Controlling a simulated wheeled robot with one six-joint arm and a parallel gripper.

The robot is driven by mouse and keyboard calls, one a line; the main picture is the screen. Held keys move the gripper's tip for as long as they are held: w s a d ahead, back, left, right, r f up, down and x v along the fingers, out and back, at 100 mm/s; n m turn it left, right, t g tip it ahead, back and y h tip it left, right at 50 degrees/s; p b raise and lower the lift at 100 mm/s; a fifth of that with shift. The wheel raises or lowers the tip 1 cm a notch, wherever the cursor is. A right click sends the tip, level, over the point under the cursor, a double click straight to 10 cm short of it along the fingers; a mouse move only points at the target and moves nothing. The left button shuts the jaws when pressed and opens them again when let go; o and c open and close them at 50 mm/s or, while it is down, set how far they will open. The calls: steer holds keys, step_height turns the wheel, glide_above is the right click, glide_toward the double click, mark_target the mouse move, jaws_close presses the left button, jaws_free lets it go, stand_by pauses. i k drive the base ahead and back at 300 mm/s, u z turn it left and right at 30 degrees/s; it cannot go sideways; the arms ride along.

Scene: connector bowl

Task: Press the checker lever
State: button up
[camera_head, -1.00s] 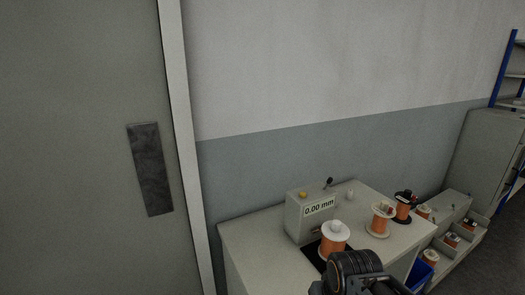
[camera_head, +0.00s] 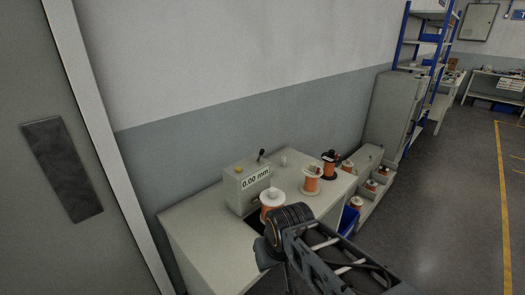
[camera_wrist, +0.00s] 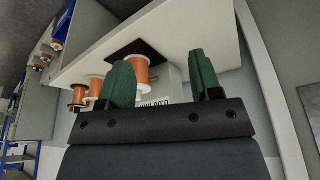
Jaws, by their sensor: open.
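The checker (camera_head: 247,189) is a grey box on the bench, with a display reading 0.00 mm and a yellow button on top. Its lever (camera_head: 261,155) is a short dark stick with a round knob, standing up at the box's right rear. An orange spool (camera_head: 271,208) with a white top stands on a dark pad in front of the checker. In the wrist view my gripper (camera_wrist: 162,75) is open and empty, its green fingers apart. The checker (camera_wrist: 165,92) shows partly between and beyond them, display upside down. The lever is not visible in the wrist view.
The pale bench (camera_head: 205,235) has free room at its left front. More spools (camera_head: 311,180) stand at its right, with bins of spools beyond. A blue bin (camera_head: 348,220) is beside the bench. A door (camera_head: 60,170) is at the left; open floor lies right.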

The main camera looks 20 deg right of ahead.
mark_target(261, 153)
steer(key=u, duration=2.35)
steer(key=k, duration=1.1)
steer(key=z, duration=1.7)
steer(key=i, duration=1)
steer(key=z, duration=0.05)
